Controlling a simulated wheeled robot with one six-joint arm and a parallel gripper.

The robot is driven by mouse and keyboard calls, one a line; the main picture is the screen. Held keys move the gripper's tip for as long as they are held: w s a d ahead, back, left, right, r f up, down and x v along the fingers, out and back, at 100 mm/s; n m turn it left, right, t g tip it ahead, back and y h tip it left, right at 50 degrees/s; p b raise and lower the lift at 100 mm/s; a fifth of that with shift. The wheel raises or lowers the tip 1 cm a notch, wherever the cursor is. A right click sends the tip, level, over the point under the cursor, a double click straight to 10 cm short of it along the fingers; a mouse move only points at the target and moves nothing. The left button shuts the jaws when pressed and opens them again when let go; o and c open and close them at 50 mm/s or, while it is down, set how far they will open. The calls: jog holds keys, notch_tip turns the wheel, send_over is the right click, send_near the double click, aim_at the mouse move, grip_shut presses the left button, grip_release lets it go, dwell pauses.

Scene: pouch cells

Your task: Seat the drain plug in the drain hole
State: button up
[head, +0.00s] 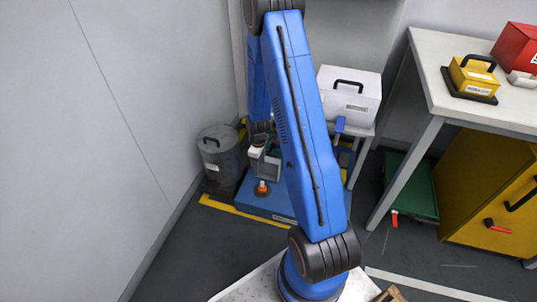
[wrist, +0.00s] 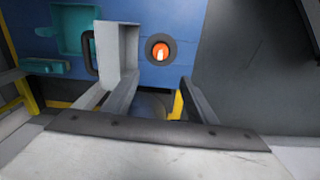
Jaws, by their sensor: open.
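A small orange piece with a pale top, which looks like the drain plug (head: 262,187), stands on the blue platform (head: 283,207) in the head view. In the wrist view the orange piece (wrist: 160,53) shows inside a dark ring on the blue surface. I cannot tell whether it sits in a hole or only on the ring. My gripper (wrist: 160,84) is open, its two fingers apart with nothing visible held between them. The orange piece appears just beyond the fingertips, apart from them. In the head view my arm hides part of the platform.
A grey lidded bin (head: 217,153) stands left of the platform. A white box (head: 352,101) with a black handle is on a small stand behind. A pale table (head: 437,52) is at right. In the wrist view a teal bracket (wrist: 78,20) is upper left; dark floor lies right.

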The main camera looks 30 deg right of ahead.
jog(key=s+a+r+m+t, duration=0.1)
jog(key=s+a+r, duration=0.2)
jog(key=r, duration=0.7)
jog(key=s+a+r+m, duration=0.1)
jog(key=s+a+r, duration=0.15)
jog(key=r, duration=0.85)
jog(key=s+a+r+m+t, duration=0.1)
jog(key=s+a+r, duration=0.2)
jog(key=r, duration=0.7)
jog(key=s+a+r+m+t, duration=0.1)
jog(key=s+a+r+m, duration=0.1)
jog(key=s+r, duration=0.5)
jog(key=s+a+r+m+t, duration=0.1)
jog(key=s+a+r, duration=0.3)
jog(key=s, duration=1.1)
notch_tip(320, 180, up, 3)
jog(key=shift+s+a+m, duration=0.2)
jog(key=shift+m, duration=0.3)
jog(key=shift+c, duration=0.3)
